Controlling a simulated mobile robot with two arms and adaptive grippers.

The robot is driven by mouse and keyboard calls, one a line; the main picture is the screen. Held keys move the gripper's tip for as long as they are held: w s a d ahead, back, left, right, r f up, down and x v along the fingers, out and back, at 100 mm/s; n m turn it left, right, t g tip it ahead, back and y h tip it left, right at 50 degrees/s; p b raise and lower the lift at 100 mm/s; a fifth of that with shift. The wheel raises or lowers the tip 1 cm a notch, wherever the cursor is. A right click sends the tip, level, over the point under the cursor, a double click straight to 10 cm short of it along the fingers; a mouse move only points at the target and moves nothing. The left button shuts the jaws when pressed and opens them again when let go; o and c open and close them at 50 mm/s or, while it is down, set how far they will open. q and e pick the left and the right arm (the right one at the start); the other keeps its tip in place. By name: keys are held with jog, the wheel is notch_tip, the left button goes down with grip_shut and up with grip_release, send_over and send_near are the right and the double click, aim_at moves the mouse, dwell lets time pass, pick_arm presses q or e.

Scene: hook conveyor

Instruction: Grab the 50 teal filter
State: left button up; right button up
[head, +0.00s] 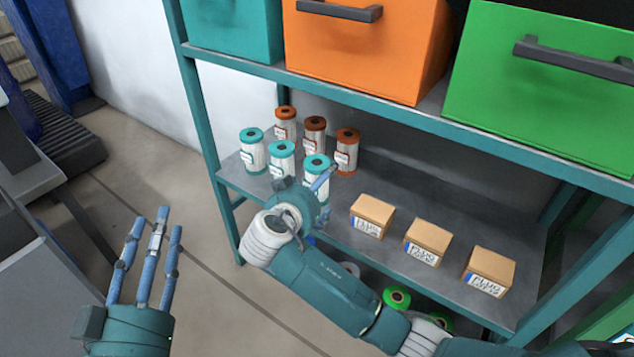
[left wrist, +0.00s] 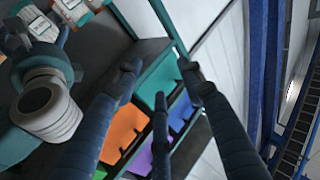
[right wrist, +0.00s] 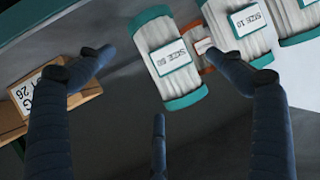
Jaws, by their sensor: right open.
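Three teal-capped white filters stand at the left part of the grey shelf: the far left one (head: 252,150), the middle one (head: 281,158) and the front right one (head: 315,168). In the right wrist view the nearest teal filter (right wrist: 170,58) has a label that seems to read SIZE 50; the filter beside it (right wrist: 238,30) reads SIZE 10. My right gripper (head: 318,190) is open, close to the front right filter, which appears between its spread fingers; I cannot tell whether they touch. My left gripper (head: 157,228) is open and empty, away from the shelf.
Several brown-capped filters (head: 314,134) stand behind the teal ones. Cardboard boxes (head: 427,240) stand right on the same shelf (head: 385,265). An orange bin (head: 365,50) and a green bin (head: 545,90) sit above. Green-ringed spools (head: 397,298) lie below. The floor at left is clear.

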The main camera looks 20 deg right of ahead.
jog(key=x, duration=0.1)
jog(key=b+x, duration=0.1)
jog(key=x, duration=0.2)
jog(key=shift+w+d+r, duration=0.1)
jog(key=shift+w+r, duration=0.15)
jog(key=shift+w+d, duration=0.1)
jog(key=shift+w, duration=0.1)
jog(key=c, duration=1.5)
pick_arm(q)
jog(key=s+r+t+h, duration=0.1)
jog(key=s+r+t, duration=0.2)
jog(key=r, duration=0.5)
jog(key=shift+t+h, duration=0.3)
jog(key=shift+t, duration=0.4)
pick_arm(e)
jog(key=shift+o, duration=0.2)
pick_arm(q)
jog(key=shift+d, duration=0.15)
pick_arm(e)
jog(key=shift+r, duration=0.15)
